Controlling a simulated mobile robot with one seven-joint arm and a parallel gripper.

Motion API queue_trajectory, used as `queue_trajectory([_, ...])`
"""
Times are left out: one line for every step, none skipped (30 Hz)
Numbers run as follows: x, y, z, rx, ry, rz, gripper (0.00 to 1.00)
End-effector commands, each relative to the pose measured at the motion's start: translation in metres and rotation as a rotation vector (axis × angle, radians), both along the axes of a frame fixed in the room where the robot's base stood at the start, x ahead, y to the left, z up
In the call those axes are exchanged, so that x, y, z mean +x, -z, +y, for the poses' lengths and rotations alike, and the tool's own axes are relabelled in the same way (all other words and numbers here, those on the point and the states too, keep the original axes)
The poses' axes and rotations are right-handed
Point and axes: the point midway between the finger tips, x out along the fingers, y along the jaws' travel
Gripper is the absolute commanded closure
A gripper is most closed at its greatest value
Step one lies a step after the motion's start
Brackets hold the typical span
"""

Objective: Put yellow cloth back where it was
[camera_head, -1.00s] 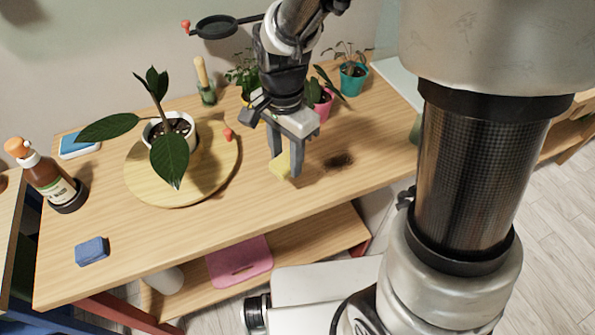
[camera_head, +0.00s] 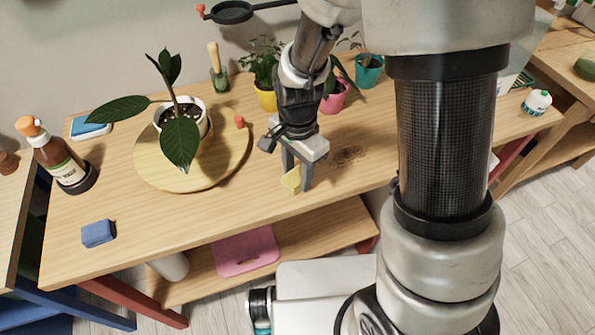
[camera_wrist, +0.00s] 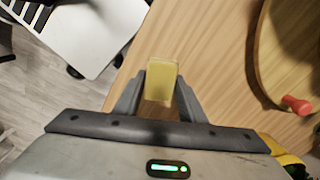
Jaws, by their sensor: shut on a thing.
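The yellow cloth (camera_head: 291,181) is a small folded piece. My gripper (camera_head: 297,180) is shut on it and points down over the front part of the wooden table (camera_head: 120,262), right of the round wooden board. In the wrist view the cloth (camera_wrist: 161,79) shows between the two fingertips (camera_wrist: 158,92), near the table's front edge. I cannot tell whether the cloth touches the tabletop. A brownish smudge (camera_head: 350,155) marks the table just right of my gripper.
A large-leaved plant in a white pot (camera_head: 193,118) stands on the round board (camera_head: 160,178). Plants in yellow (camera_head: 266,98), pink (camera_head: 333,100) and teal (camera_head: 368,75) pots stand behind my gripper. A blue sponge (camera_head: 98,233) lies front left, a brown bottle (camera_head: 58,158) behind it. The front middle is clear.

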Motion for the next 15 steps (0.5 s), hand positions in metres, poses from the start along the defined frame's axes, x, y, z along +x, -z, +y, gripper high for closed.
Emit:
queue_trajectory([-0.0001, 0.0034, 0.0001, 0.000, 0.000, 0.000, 0.81])
queue_trajectory([-0.0001, 0.0032, 0.0001, 0.000, 0.000, 0.000, 0.62])
queue_trajectory([0.0000, 0.0022, 0.0000, 0.000, 0.000, 0.000, 0.55])
queue_trajectory([0.0000, 0.0021, 0.0000, 0.000, 0.000, 0.000, 0.50])
queue_trajectory([-0.0001, 0.0021, 0.0001, 0.000, 0.000, 0.000, 0.45])
queue_trajectory([-0.0001, 0.0021, 0.0001, 0.000, 0.000, 0.000, 0.45])
queue_trajectory([-0.0001, 0.0021, 0.0001, 0.000, 0.000, 0.000, 0.45])
queue_trajectory([-0.0001, 0.0021, 0.0001, 0.000, 0.000, 0.000, 0.45])
queue_trajectory([-0.0001, 0.0021, 0.0001, 0.000, 0.000, 0.000, 0.45])
queue_trajectory([-0.0001, 0.0020, 0.0001, 0.000, 0.000, 0.000, 0.45])
queue_trajectory([-0.0001, 0.0020, 0.0001, 0.000, 0.000, 0.000, 0.45])
queue_trajectory([-0.0001, 0.0020, 0.0001, 0.000, 0.000, 0.000, 0.45])
queue_trajectory([-0.0001, 0.0016, 0.0001, 0.000, 0.000, 0.000, 0.45])
queue_trajectory([0.0001, 0.0006, 0.0001, 0.000, 0.000, 0.000, 0.45])
queue_trajectory([0.0001, -0.0018, 0.0001, 0.000, 0.000, 0.000, 0.45])
